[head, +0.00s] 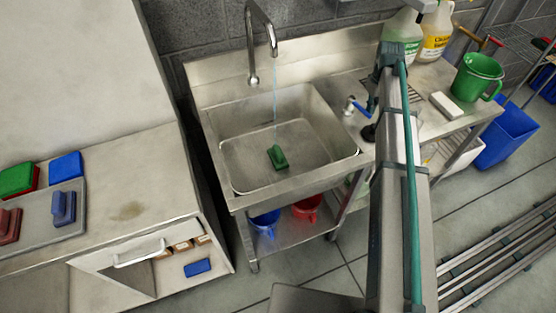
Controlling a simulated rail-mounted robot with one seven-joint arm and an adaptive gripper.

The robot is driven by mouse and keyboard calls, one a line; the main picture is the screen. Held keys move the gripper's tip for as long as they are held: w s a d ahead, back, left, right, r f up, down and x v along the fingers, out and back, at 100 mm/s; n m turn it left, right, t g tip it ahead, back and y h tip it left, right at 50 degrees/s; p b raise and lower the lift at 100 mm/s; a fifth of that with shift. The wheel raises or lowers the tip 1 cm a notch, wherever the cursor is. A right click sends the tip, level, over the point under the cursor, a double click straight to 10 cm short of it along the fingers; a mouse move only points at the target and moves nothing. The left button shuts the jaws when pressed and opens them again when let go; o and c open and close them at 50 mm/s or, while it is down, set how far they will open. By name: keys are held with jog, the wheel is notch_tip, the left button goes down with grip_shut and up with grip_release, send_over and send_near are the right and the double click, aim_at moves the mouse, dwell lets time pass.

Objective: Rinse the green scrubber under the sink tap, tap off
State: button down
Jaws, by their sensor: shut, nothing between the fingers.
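The green scrubber (278,157) lies on the floor of the steel sink basin (318,150). A thin stream of water (275,95) falls from the curved tap (262,15) into the basin, so the tap is running. A small valve with a blue lever (362,106) stands at the right of the basin. My arm rises at the right and hides part of the counter. A dark part beside it, just below the blue lever, looks like my gripper (368,132); it is shut and empty, mostly hidden behind the arm. Whether it touches the lever I cannot tell.
Bottles (437,30), a white block (446,104) and a green jug (478,76) stand on the right counter. Blue (265,222) and red (306,208) buckets sit below the sink. A grey tray (38,222) with coloured scrubbers lies on the left counter.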

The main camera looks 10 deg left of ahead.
jog(key=shift+s, duration=0.1)
jog(key=shift+s+a, duration=0.4)
notch_tip(320, 180, up, 7)
jog(key=p, duration=0.4)
